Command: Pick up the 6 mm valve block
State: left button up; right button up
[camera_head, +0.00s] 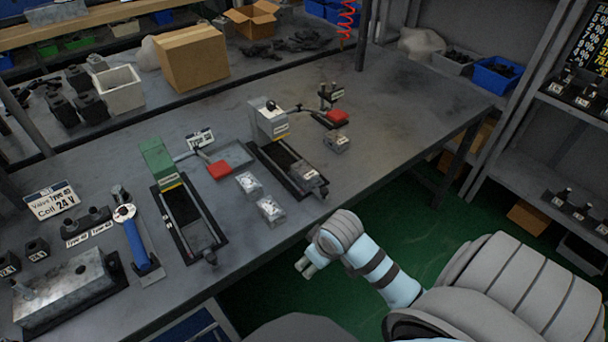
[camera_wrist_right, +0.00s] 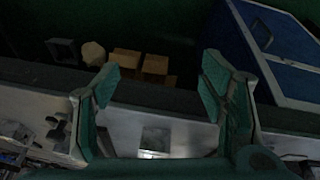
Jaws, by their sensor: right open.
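Two small silver valve blocks lie on the grey workbench (camera_head: 385,135) near its front edge, one farther back (camera_head: 249,184) and one nearer the edge (camera_head: 270,210). Another small grey block (camera_head: 336,144) with a label sits farther right, beside the right-hand black fixture. Their size markings are too small to read, so I cannot tell which is 6 mm. My right gripper (camera_head: 304,266) is open and empty, off the bench's front edge and apart from the blocks. Its two spread fingers (camera_wrist_right: 160,72) show in the right wrist view, with a pale square item (camera_wrist_right: 155,138) between them, blurred. My left gripper is out of view.
A fixture with a green head (camera_head: 157,162) and one with a grey head (camera_head: 268,118) flank the two blocks. A blue-handled tool (camera_head: 136,242) and a metal block (camera_head: 66,288) are at left. The bench's right end is mostly clear.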

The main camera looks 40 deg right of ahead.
jog(key=w+d+r, duration=0.8)
jog(key=w, duration=0.4)
jog(key=m, duration=0.2)
send_near(305, 170)
jog(key=shift+t+y, duration=0.3)
jog(key=b+x, duration=0.1)
jog(key=x, duration=0.2)
jog(key=b+x, duration=0.1)
jog(key=x, duration=0.2)
jog(key=b+x, duration=0.1)
jog(key=x, duration=0.2)
jog(key=shift+s+d+f, duration=0.2)
jog(key=shift+d, duration=0.1)
jog(key=shift+r, duration=0.1)
grip_shut()
